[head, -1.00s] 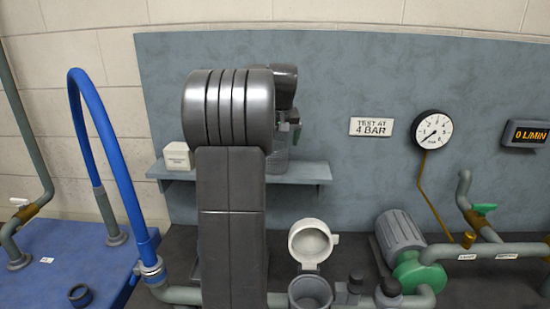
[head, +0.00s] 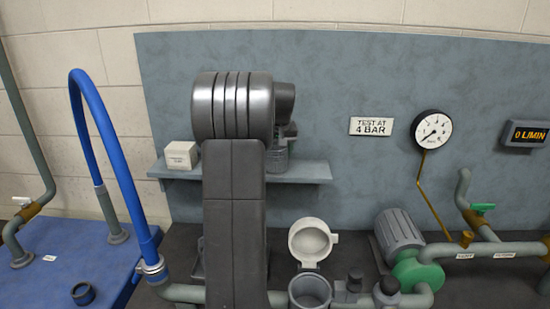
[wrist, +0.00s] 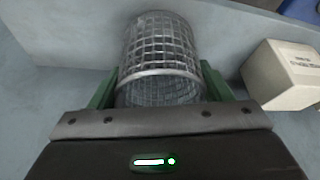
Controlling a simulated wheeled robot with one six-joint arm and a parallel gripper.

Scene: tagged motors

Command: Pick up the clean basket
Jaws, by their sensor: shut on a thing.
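The clean basket (wrist: 160,45) is a bright wire-mesh cylinder in the wrist view. My gripper (wrist: 160,95) is shut on it, with a green finger on each side of its rim. In the head view a small part of the basket (head: 277,160) shows at the shelf, to the right of my arm. My arm hides the rest of it and most of my gripper there. I cannot tell whether the basket touches the shelf.
A white box (head: 181,155) stands on the wall shelf (head: 305,172), left of my arm. Below are an open housing (head: 310,290) with its lid (head: 312,242) raised, and a green-and-grey pump (head: 402,245). A blue hose (head: 110,150) arches at left.

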